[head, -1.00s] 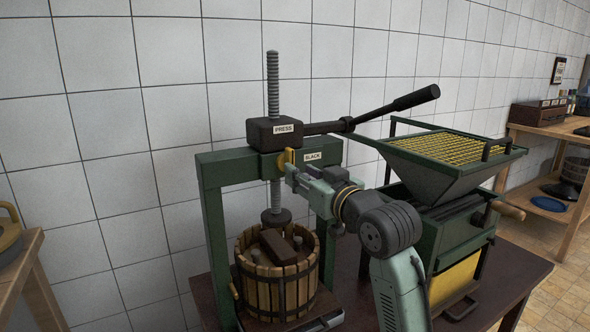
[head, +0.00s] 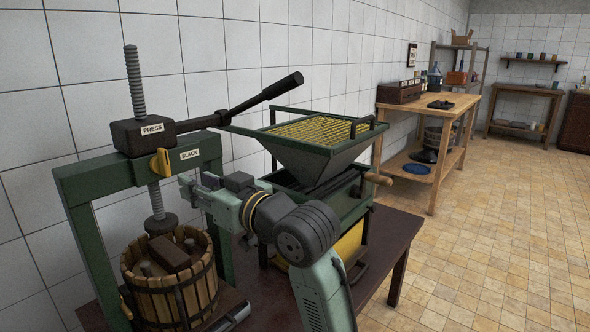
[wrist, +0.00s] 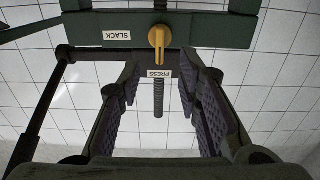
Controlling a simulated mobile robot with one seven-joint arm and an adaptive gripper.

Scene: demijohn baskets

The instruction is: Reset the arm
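My gripper (head: 186,186) is in front of the green press frame, just right of and below the yellow lever (head: 162,162). In the wrist view my gripper (wrist: 159,88) has its two dark ridged fingers spread apart with nothing between them. The yellow lever (wrist: 158,38) shows beyond the fingertips, apart from them, and hangs from the crossbar by the SLACK label (wrist: 116,36). My arm is stretched forward from the lower middle of the head view.
The press screw (head: 136,85) stands above a slatted wooden basket (head: 170,291). A long black handle (head: 255,104) reaches right, over the hopper (head: 314,145). A wooden table (head: 440,115) with items stands farther right. The tiled floor (head: 480,240) at right is clear.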

